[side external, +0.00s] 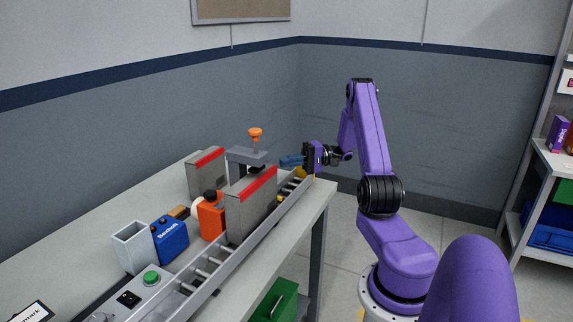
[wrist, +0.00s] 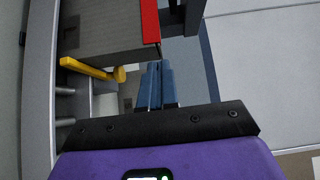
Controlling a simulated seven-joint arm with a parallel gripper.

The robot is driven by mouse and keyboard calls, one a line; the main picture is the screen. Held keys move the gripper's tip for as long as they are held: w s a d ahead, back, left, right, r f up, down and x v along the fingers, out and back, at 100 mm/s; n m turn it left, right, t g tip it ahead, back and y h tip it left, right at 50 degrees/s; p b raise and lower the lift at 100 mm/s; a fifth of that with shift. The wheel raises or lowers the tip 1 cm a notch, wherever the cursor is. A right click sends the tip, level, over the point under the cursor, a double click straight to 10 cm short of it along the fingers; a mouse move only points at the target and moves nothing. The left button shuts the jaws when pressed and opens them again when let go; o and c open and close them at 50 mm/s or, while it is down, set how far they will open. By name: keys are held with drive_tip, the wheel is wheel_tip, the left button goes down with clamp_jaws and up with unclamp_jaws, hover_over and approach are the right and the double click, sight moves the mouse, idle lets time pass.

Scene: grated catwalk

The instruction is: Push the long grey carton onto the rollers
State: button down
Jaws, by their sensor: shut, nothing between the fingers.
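A long grey carton (side external: 251,206) with a red strip along its top edge stands upright at the roller track (side external: 283,201). I cannot tell how much of its base is on the rollers. A second grey carton with a red strip (side external: 206,174) stands further back on the table. My gripper (side external: 291,161) is at the far right end of the track, with its blue fingers pointing left, shut and empty. In the wrist view, my fingertips (wrist: 157,72) are close to a grey carton (wrist: 105,35) with a red edge; contact is unclear. Rollers (wrist: 68,90) show at left.
A clamp-like stand with an orange knob (side external: 255,134) is behind the front carton. A yellow piece (wrist: 95,68) sits by the track near my fingers.

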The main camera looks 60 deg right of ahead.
sight(269, 175)
drive_tip(key=shift+a, duration=0.85)
drive_tip(key=shift+a, duration=0.1)
drive_tip(key=a, duration=0.7)
drive_tip(key=shift+s, duration=0.2)
drive_tip(key=shift+d, duration=0.2)
